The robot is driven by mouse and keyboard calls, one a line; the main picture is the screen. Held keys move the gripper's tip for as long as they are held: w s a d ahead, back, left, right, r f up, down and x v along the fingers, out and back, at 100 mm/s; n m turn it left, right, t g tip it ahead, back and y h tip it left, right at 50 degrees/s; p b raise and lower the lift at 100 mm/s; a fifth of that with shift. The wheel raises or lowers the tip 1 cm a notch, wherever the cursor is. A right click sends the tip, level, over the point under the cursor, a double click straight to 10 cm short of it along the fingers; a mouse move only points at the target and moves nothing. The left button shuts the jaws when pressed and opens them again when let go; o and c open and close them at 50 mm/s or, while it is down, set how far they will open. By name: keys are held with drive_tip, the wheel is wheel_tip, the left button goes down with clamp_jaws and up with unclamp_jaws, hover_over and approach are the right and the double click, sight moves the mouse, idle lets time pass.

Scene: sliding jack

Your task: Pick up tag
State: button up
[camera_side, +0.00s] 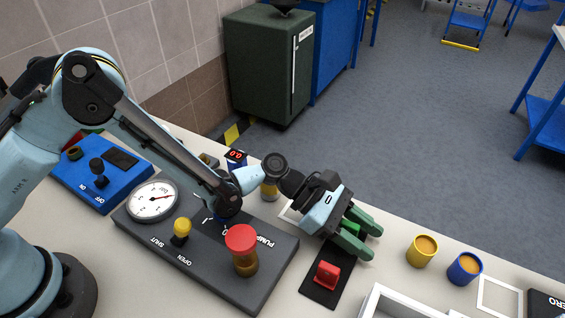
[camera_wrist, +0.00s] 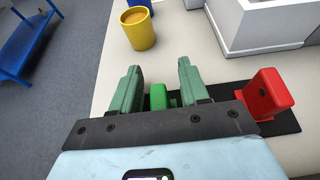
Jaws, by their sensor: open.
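My gripper (camera_side: 371,240) is open, with its two green fingers apart, above the far end of a black plate (camera_side: 318,293). A small bright green block (camera_side: 351,230) stands between the fingers; in the wrist view the green block (camera_wrist: 158,96) shows between them, with its lower part hidden by my gripper. A red block (camera_side: 327,274) stands on the near end of the plate, outside the fingers; it also shows in the wrist view (camera_wrist: 265,93). No part is plainly marked as the tag, and I cannot tell which piece it is.
A pump panel (camera_side: 270,285) with a gauge (camera_side: 152,201), yellow knob (camera_side: 182,229) and red-topped post (camera_side: 241,240) lies left of the plate. A yellow cup (camera_side: 421,251) and blue cup (camera_side: 464,269) stand to the right. A white-walled box (camera_side: 400,302) is at the front.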

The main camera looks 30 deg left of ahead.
clamp_jaws()
drive_tip(key=shift+r, duration=0.1)
idle(0.3)
